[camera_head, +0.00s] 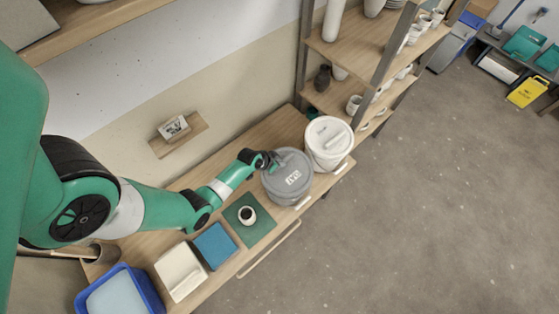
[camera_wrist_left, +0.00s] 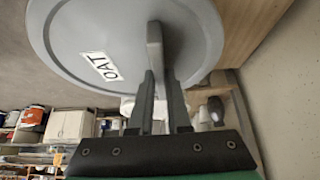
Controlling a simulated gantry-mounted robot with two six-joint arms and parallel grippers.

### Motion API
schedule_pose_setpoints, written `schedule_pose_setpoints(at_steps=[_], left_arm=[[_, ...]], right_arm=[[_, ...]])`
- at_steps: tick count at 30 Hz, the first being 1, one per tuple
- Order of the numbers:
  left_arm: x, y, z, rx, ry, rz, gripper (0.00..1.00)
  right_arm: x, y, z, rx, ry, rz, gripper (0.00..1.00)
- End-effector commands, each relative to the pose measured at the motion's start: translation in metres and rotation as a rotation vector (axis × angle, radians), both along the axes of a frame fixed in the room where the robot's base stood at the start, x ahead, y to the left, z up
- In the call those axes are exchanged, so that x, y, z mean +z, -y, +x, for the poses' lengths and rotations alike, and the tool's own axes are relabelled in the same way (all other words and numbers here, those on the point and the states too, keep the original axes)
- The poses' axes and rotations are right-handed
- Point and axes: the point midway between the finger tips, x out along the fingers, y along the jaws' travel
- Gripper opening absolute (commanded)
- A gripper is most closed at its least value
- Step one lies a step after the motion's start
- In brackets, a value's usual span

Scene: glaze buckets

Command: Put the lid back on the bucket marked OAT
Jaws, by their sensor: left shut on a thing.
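My left gripper (camera_head: 268,160) is shut on the upright handle (camera_wrist_left: 155,48) of a grey round lid (camera_wrist_left: 95,40). The lid carries a white label reading OAT (camera_wrist_left: 101,66). In the head view the grey lid (camera_head: 289,172) is over a grey bucket (camera_head: 284,198) near the bench's front edge, with the gripper at its back left. I cannot tell whether the lid is fully seated or slightly above the rim. The bucket's opening is hidden under the lid. My right gripper is not in view.
A white lidded bucket (camera_head: 329,143) stands close behind the grey one, to its right. Shelves (camera_head: 346,52) rise behind.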

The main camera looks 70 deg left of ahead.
Motion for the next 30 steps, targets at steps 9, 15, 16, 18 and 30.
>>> schedule_pose_setpoints(at_steps=[9,15,16,18,30], left_arm=[[-0.0020,-0.0002,0.0003,0.000,0.001,0.000,0.00],[-0.0019,-0.0002,0.0002,0.000,0.001,0.000,0.28],[-0.0019,-0.0002,0.0002,0.000,0.001,0.000,0.33],[-0.0021,-0.0001,0.0002,0.000,0.001,0.000,0.46],[-0.0024,0.0001,-0.0001,0.000,0.000,0.000,0.79]], right_arm=[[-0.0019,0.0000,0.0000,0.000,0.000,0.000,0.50],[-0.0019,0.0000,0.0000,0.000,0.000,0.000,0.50],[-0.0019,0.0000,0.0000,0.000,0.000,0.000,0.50],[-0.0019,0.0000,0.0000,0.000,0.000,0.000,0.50],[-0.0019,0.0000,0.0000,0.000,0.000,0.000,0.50]])
